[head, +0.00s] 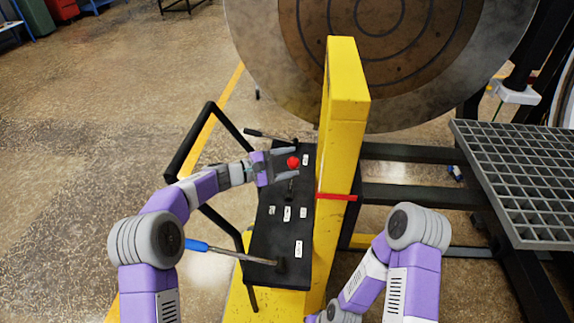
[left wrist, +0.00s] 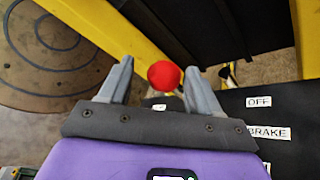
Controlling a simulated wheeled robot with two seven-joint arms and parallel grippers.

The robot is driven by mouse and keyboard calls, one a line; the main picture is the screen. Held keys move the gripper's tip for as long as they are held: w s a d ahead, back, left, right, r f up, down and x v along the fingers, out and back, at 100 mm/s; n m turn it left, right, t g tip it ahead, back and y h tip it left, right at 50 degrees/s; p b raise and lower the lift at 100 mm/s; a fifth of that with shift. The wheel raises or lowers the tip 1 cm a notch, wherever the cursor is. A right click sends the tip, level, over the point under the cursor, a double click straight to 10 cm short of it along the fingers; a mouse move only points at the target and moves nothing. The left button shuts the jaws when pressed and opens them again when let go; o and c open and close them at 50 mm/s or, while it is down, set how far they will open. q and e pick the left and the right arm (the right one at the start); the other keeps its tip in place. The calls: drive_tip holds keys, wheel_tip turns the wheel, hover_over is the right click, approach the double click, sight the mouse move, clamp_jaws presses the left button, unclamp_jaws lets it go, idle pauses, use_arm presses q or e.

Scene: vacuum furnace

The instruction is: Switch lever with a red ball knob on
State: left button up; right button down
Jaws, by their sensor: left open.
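The lever's red ball knob (head: 293,162) stands above the black control panel (head: 268,232), next to the yellow post. Its dark shaft runs down to the panel. My left gripper (head: 285,163) is open, with the red knob between its fingertips in the head view. In the left wrist view the red knob (left wrist: 164,75) also shows between the two grey fingers (left wrist: 158,82), with a gap on each side. White labels on the panel read OFF (left wrist: 258,101) and BRAKE (left wrist: 269,133). My right gripper is not in view; only my right arm shows at the lower right.
A yellow post (head: 340,150) with a red band stands right of the panel. A blue-handled lever (head: 197,246) and a black-handled lever (head: 262,135) also rise from the panel. A black tube frame (head: 187,150) is at left. A large round furnace door (head: 385,50) stands behind.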

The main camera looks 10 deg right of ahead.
use_arm(q)
wheel_tip(320, 180, up, 9)
drive_tip(key=p, duration=0.2)
drive_tip(key=shift+f, duration=0.15)
